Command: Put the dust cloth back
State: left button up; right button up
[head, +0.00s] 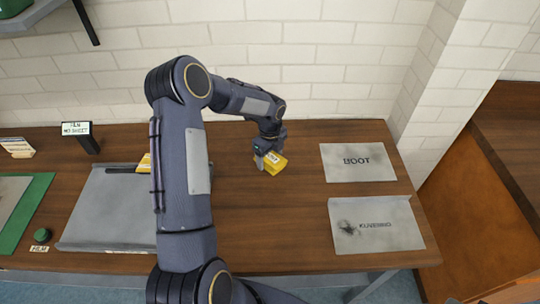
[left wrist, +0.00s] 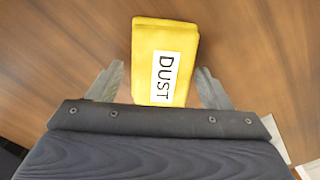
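The dust cloth is a folded yellow block with a white DUST label (left wrist: 165,78). In the head view the yellow cloth (head: 275,164) is at the middle of the wooden table, at the tip of my left gripper (head: 266,158). In the left wrist view the fingers of my left gripper (left wrist: 160,68) stand apart on either side of the cloth, with wood showing between each finger and it. The gripper looks open. The cloth's near end is hidden by the gripper body. My right gripper is not in view.
A grey sheet marked BOOT (head: 358,163) and a smudged grey sheet (head: 376,224) lie at the right. A grey mat (head: 105,215) is left of my arm, with a yellow piece (head: 144,164) partly hidden behind it. A dark sign (head: 80,137) stands at the back left.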

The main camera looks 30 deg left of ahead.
pick_arm(q)
jog(key=shift+o, duration=0.6)
jog(key=shift+r, duration=0.1)
jog(key=shift+r+p, duration=0.45)
jog(key=shift+r, duration=0.1)
notch_tip(320, 180, up, 11)
jog(key=p, duration=0.6)
notch_tip(320, 180, up, 10)
jog(key=n+t, duration=0.1)
jog(key=n, duration=0.4)
send_over(270, 157)
jog(key=s+d, duration=0.2)
jog(key=s, duration=0.4)
jog(key=s+d+r+n+t+h, duration=0.15)
jog(key=s+d+r+n, duration=0.25)
jog(key=s+r+n, duration=0.6)
jog(key=s+d+f+n+t+h, duration=0.1)
jog(key=s+d+n, duration=0.1)
jog(key=s, duration=0.4)
jog(key=s+d+f+n+t+h, duration=0.1)
jog(key=s+d+n+t, duration=0.1)
jog(key=s+n, duration=0.3)
jog(key=shift+s+d+f+n, duration=0.35)
jog(key=shift+s+d, duration=0.5)
jog(key=shift+s, duration=0.3)
